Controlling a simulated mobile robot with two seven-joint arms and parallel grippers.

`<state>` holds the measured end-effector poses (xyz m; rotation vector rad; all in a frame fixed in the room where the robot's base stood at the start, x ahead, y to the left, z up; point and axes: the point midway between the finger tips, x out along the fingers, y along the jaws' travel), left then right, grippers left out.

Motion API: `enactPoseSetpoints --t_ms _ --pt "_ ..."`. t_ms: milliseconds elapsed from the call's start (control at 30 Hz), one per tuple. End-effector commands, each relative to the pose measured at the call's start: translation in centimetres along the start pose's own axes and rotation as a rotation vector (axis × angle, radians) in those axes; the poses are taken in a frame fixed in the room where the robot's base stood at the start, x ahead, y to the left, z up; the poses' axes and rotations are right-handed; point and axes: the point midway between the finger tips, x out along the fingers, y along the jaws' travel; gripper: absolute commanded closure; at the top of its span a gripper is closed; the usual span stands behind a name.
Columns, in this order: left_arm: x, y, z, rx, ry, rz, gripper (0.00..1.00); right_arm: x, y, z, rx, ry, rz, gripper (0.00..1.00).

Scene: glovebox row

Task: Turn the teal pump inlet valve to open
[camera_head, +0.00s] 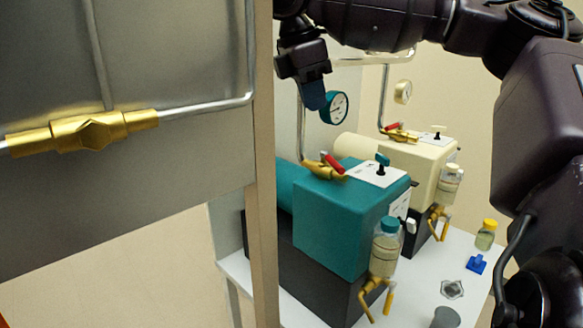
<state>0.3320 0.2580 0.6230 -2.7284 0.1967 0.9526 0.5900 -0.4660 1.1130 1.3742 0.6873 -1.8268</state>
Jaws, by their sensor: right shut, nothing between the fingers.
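The teal pump (330,229) stands on a dark base on the white bench. Its brass inlet valve (323,170) with a red lever (333,162) sits at the top back of the teal housing, where a metal pipe comes down. The lever slants down to the right. My right gripper (315,103) hangs above the valve, shut and empty, with its blue fingers pointing down. It appears apart from the lever and overlaps the left edge of the teal-rimmed gauge (336,107) in the picture. My left gripper is not in view.
A cream pump (424,160) with its own red-levered valve (400,134) stands behind, to the right. A metal post (263,180) and grey panel (180,150) with brass fitting (90,132) block the left. Bottles (385,252) hang at the pumps' fronts; a small yellow-capped bottle (486,236) stands right.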

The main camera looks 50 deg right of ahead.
Motion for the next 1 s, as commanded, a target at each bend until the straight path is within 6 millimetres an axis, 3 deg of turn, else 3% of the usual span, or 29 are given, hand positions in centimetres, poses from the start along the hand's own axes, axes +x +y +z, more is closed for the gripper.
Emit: enactPoseSetpoints --t_ms 33,367,633,800,1000 --pt "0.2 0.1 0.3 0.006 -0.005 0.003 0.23 1.0 0.3 -0.6 -0.004 -0.01 -0.012 1.0" --pt "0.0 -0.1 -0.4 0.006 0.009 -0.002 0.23 2.4 0.3 -0.5 -0.004 -0.007 -0.012 1.0" --pt "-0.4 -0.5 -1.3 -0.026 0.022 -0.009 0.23 6.3 0.1 -0.4 -0.003 -0.005 -0.011 1.0" --pt "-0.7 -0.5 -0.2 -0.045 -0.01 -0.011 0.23 8.9 0.2 -0.4 -0.002 -0.009 -0.012 1.0" --pt "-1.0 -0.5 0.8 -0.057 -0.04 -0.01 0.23 10.8 0.2 -0.5 -0.003 -0.011 -0.014 1.0"
